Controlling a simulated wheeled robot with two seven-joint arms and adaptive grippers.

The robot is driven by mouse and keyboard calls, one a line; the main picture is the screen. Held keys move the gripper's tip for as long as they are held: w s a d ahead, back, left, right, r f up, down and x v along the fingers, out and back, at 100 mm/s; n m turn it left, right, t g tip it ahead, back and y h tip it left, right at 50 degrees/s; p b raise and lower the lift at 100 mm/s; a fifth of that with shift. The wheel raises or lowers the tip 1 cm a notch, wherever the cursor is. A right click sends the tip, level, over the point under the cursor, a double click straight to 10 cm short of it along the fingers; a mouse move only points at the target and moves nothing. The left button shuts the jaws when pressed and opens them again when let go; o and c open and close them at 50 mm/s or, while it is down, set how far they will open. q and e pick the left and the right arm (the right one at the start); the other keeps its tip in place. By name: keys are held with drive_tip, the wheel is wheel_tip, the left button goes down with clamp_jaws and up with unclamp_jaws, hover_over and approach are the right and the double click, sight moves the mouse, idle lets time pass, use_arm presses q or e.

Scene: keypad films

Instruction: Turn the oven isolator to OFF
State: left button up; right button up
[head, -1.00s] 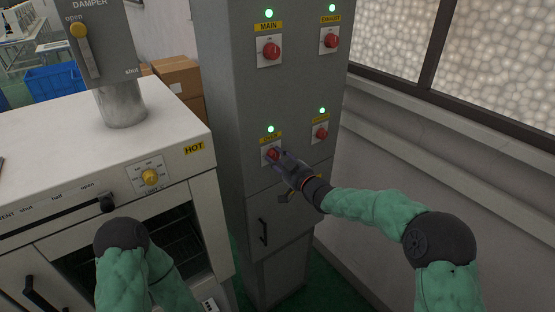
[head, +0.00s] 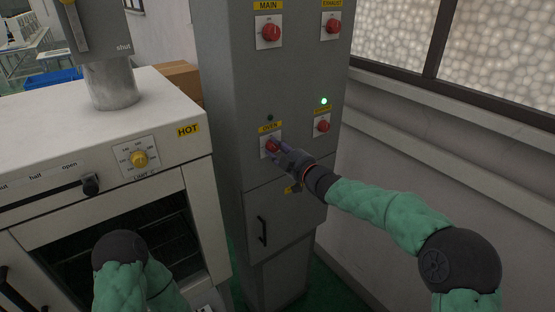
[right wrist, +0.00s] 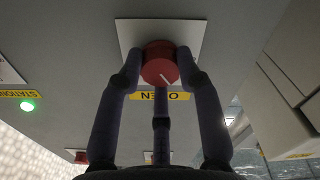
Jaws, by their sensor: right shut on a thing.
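The oven isolator is a red rotary knob (head: 271,146) on a white plate, under the yellow OVEN label (head: 270,127) on the grey cabinet. Its lamp (head: 270,117) is dark. My right gripper (head: 276,148) is at the knob, partly covering it. In the right wrist view its fingers are closed around the sides of the red knob (right wrist: 160,62). The knob's white mark there points to the lower right of the picture. The OVEN label (right wrist: 160,96) appears upside down. My left arm shows at the lower left, but its gripper is not visible.
The MAIN knob (head: 269,32) and EXHAUST knob (head: 332,27) sit above. Another red knob (head: 322,126) is at right, its lamp (head: 324,101) lit green. A cabinet handle (head: 262,231) is below. The oven (head: 200,160) stands left; the wall and window are right.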

drive_tip(key=n+b, duration=0.2)
drive_tip(key=f+n+b, duration=0.1)
drive_tip(key=n+b, duration=0.1)
drive_tip(key=n, duration=0.1)
drive_tip(key=shift+n+b, duration=0.3)
drive_tip(key=shift+b, duration=0.05)
drive_tip(key=n+b, duration=0.2)
drive_tip(key=n, duration=0.1)
drive_tip(key=shift+r+n+b, duration=0.1)
drive_tip(key=shift+n+b, duration=0.2)
drive_tip(key=shift+n, duration=0.1)
drive_tip(key=shift+r+n+b, duration=0.1)
drive_tip(key=shift+n+b, duration=0.35)
drive_tip(key=shift+n, duration=0.45)
drive_tip(key=o, duration=1.1)
drive_tip(key=shift+o, duration=0.2)
drive_tip(key=shift+w+d+r, duration=0.1)
drive_tip(key=shift+r, duration=0.05)
drive_tip(key=shift+r, duration=0.1)
